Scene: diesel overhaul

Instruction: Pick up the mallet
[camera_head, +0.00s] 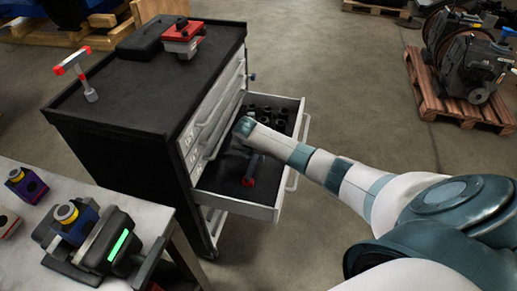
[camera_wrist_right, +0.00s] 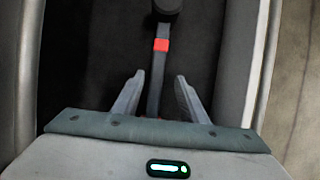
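The mallet (camera_head: 72,62), with a pale head, red end faces and a short handle ending in a grey grip, lies on the black top of the tool cabinet (camera_head: 130,95) at the upper left of the head view. My right gripper (camera_wrist_right: 159,75) is over the open drawer (camera_head: 225,200), apart from the mallet. Its two fingers are spread on either side of the grey shaft of a long tool (camera_wrist_right: 161,45) with a red band and a dark end. I see no contact. My left gripper is not in view.
A dark case (camera_head: 150,37) and a red-and-grey box (camera_head: 183,40) stand at the back of the cabinet top. Dark sockets (camera_head: 270,113) fill the drawer's far part. A workbench (camera_head: 75,190) with parts is at lower left. A pallet (camera_head: 455,100) bears machinery at right.

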